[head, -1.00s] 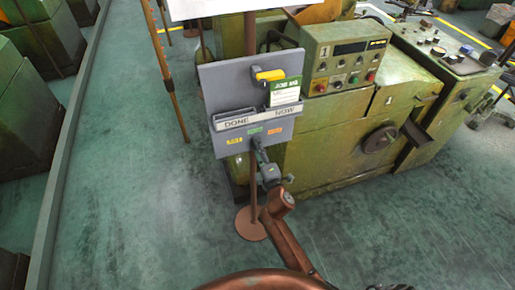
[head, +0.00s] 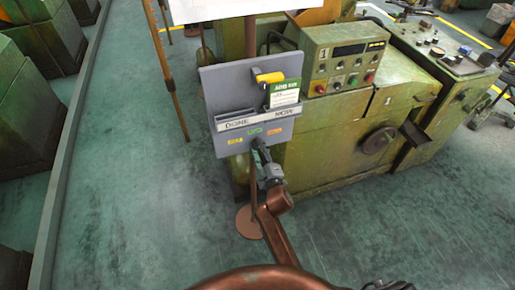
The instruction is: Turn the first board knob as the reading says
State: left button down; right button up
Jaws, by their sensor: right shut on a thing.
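A grey board (head: 225,82) stands on a brown post in front of a green machine. Its lower part carries a yellow label (head: 235,141), a green label (head: 254,131) and an orange label (head: 274,132), too small to read. My right gripper (head: 260,147) reaches up to the board's lower edge, just below the green label. It is shut on the knob, which its fingers hide. The knob's pointer cannot be seen. My left gripper is not in view.
The board also holds a yellow-handled item (head: 270,77), a green-and-white card (head: 284,93) and a "DONE / NOW" rack (head: 250,120). The machine marked 1 (head: 340,135) has a display panel (head: 347,52) and stands close behind. Open floor lies left.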

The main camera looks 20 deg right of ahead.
jog(key=o, duration=1.2)
jog(key=shift+c, duration=0.2)
jog(key=s, duration=1.2)
jog(key=shift+d, duration=0.2)
jog(key=shift+f, duration=0.1)
